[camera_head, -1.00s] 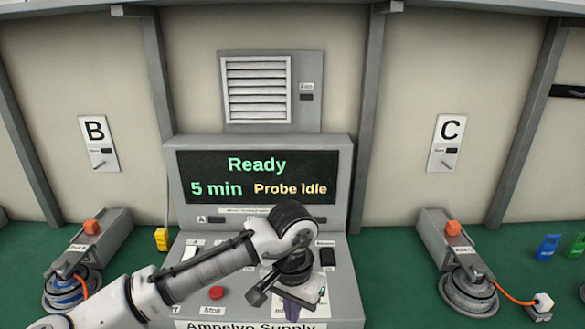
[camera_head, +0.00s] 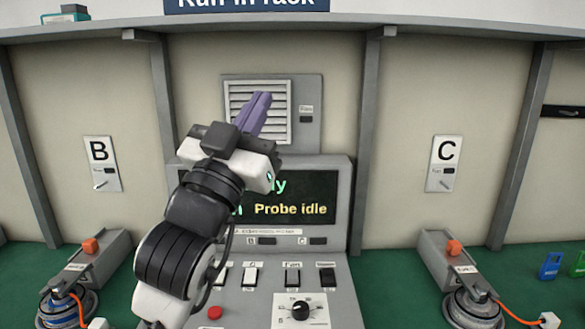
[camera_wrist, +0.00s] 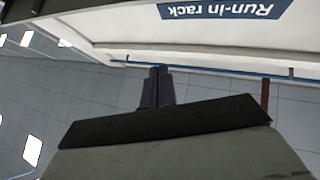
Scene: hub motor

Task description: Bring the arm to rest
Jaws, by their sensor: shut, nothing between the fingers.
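My gripper (camera_head: 257,113) is raised in front of the console in the head view, its purple fingers together and pointing up over the vent (camera_head: 283,107). My gripper (camera_wrist: 156,73) also shows at the middle of the wrist view with nothing between its fingers. My arm comes up from the lower left and hides the left part of the console screen (camera_head: 310,196). The visible screen text reads "Probe idle" in yellow. Below it are several switches, a red button (camera_head: 215,312) and a black dial (camera_head: 300,309).
Motor stations stand on the green bench at left (camera_head: 72,300) and right (camera_head: 472,305), under plates B (camera_head: 102,162) and C (camera_head: 446,163). The rack's overhead sign (camera_head: 247,4) and top ledge lie above my gripper.

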